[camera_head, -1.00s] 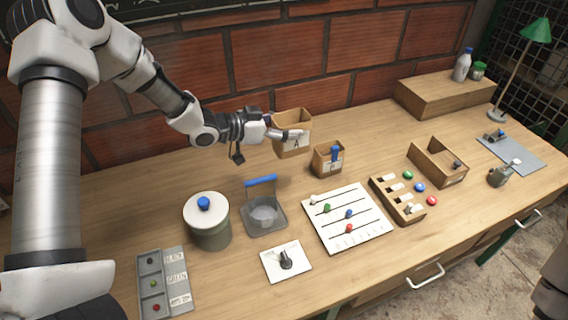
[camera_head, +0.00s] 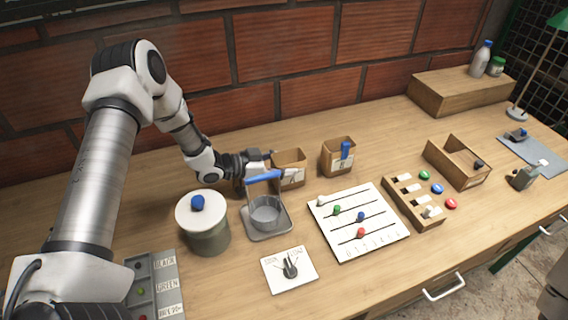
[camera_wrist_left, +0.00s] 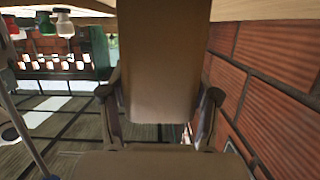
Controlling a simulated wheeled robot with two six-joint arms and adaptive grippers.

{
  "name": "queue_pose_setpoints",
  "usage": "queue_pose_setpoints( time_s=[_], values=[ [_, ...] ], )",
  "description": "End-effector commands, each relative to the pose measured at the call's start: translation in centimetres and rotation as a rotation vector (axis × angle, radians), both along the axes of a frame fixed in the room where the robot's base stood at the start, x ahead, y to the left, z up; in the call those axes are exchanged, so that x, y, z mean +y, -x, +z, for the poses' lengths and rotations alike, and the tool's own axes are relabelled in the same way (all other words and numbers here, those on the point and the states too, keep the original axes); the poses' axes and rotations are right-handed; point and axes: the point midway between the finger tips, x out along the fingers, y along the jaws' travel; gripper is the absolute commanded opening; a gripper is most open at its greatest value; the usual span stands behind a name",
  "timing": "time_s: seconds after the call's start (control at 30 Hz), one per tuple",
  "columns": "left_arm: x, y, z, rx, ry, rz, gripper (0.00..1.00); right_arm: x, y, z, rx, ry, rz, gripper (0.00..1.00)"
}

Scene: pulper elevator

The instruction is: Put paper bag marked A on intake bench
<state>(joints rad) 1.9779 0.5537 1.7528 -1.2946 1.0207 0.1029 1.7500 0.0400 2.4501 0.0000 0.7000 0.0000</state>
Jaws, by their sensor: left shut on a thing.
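The brown paper bag marked A (camera_head: 291,161) is on or just above the wooden bench top (camera_head: 345,280), near the brick wall. I cannot tell whether its base touches the wood. Its label is partly hidden by my finger. My left gripper (camera_head: 280,176) reaches it from the left and is shut on it. In the left wrist view the bag (camera_wrist_left: 163,60) fills the middle between the two fingers (camera_wrist_left: 160,105). My right gripper is not in view.
A second paper bag (camera_head: 331,161) with a blue clip stands just right of bag A. A blue-handled scale-like device (camera_head: 267,225) and a lidded canister (camera_head: 207,240) stand in front. A slider board (camera_head: 385,240) lies right of them. A raised wooden block (camera_head: 450,97) is at the back right.

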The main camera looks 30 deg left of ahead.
Motion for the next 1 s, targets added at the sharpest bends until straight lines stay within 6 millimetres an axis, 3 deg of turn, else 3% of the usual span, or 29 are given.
queue_pose_setpoints(
  time_s=[0.27, 0.3, 0.37, 0.77, 1.0],
  values=[
    [0.0, 0.0, -0.3, -0.001, 0.000, 0.001, 0.20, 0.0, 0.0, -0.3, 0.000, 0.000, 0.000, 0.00],
    [0.0, 0.0, -0.3, 0.000, 0.000, 0.001, 0.65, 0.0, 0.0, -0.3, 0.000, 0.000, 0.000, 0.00],
    [0.0, 0.0, -0.2, 0.000, 0.000, 0.001, 0.86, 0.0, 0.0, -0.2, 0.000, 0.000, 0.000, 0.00],
    [0.1, 0.0, 0.3, -0.001, 0.000, 0.002, 0.86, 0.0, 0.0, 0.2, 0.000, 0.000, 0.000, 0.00],
    [3.3, 3.4, 1.8, -0.003, 0.004, 0.009, 0.86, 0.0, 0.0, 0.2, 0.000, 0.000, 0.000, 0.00]
  ],
)
